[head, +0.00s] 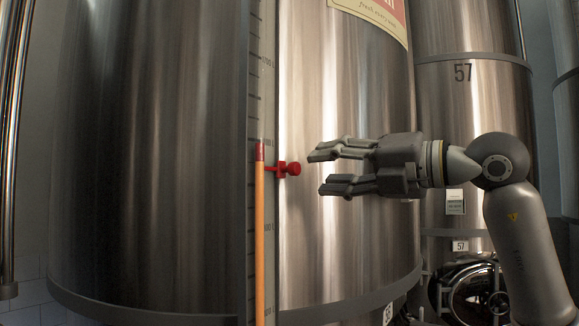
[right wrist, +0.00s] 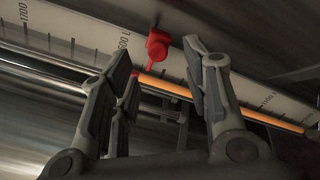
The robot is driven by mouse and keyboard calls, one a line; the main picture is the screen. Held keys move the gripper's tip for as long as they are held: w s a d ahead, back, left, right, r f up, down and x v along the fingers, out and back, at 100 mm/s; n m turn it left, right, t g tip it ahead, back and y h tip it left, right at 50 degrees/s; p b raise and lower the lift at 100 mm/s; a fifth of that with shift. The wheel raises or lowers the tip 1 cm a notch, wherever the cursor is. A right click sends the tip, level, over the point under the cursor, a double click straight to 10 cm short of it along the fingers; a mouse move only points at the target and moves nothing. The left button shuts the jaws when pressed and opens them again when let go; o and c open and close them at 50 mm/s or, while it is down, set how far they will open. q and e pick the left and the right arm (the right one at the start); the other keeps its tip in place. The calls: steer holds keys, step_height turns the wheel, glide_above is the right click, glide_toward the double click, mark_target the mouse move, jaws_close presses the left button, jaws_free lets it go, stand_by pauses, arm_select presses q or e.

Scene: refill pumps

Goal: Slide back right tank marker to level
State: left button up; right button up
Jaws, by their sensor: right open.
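The red tank marker (head: 290,169) sits on the upright level gauge (head: 262,100) of the large steel tank (head: 345,240). An orange column (head: 260,240) fills the gauge tube, with its top a little above the marker's height. My right gripper (head: 322,168) is open, just right of the marker, with its fingers pointing left toward it. In the right wrist view the marker (right wrist: 158,48) shows beyond and between the open fingertips (right wrist: 160,62), with nothing held. Whether a fingertip touches it I cannot tell. My left gripper is not in view.
A tank labelled 57 (head: 470,100) stands behind on the right, with a round metal fitting (head: 470,295) low down. The gauge scale (right wrist: 65,40) carries printed numbers.

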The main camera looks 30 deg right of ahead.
mark_target(298, 169)
steer(key=x, duration=0.2)
steer(key=p+x, duration=0.1)
steer(key=x, duration=0.3)
steer(key=shift+w+a+r+p, duration=0.1)
steer(key=shift+w+a+p, duration=0.1)
steer(key=shift+a+p, duration=0.2)
steer(key=shift+w+a, duration=0.1)
steer(key=shift+w, duration=0.3)
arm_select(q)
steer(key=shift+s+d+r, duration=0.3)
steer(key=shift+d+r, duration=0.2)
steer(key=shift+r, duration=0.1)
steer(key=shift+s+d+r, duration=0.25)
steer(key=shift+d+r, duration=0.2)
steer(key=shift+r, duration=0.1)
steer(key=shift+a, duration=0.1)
arm_select(e)
steer(key=shift+c, duration=0.7)
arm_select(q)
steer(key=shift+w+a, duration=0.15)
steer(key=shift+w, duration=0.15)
arm_select(e)
jaws_close()
